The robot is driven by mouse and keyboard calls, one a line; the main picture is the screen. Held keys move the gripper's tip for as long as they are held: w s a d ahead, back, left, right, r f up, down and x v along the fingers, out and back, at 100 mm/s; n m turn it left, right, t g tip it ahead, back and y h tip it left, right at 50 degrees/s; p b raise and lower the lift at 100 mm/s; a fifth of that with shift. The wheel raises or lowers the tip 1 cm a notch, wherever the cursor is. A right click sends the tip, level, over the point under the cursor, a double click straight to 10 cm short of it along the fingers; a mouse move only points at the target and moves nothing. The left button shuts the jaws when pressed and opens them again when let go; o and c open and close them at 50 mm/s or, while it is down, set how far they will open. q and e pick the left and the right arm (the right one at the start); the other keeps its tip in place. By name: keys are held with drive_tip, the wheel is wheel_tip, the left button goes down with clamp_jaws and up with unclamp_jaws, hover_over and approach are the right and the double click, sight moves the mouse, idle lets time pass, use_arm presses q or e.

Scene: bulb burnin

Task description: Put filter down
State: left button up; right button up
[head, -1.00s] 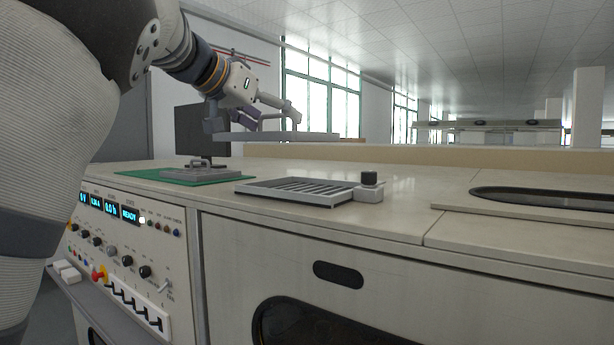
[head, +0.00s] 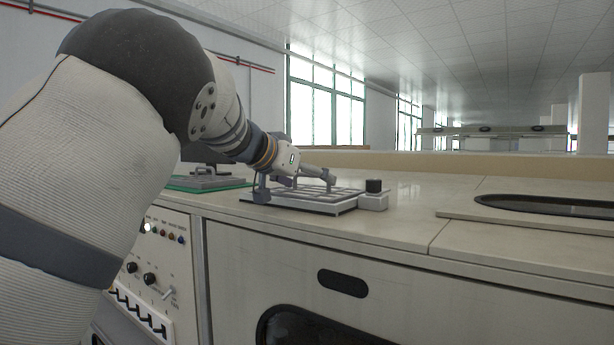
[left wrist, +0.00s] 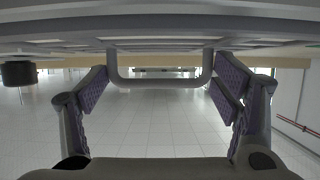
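The filter (head: 338,193) is a flat grey panel with a raised handle. It lies level over the grey slatted tray (head: 305,209) on the counter, and I cannot tell whether it bears fully on it. My left gripper (head: 293,186) is above the panel. My right gripper is not in view.
A black knob (head: 374,186) on a grey block stands at the tray's right end. A grey fixture (head: 205,181) sits on a green mat (head: 180,188) to the left. The counter (head: 415,205) to the right is bare up to a lid with a dark oval window (head: 550,206).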

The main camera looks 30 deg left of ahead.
use_arm(q)
drive_tip(key=o, duration=0.3)
drive_tip(key=shift+o, duration=0.2)
drive_tip(key=shift+s+r, duration=0.1)
drive_tip(key=shift+r, duration=0.2)
drive_tip(key=v, duration=1.1)
drive_tip(key=shift+s, duration=0.35)
drive_tip(key=shift+a+r, duration=0.1)
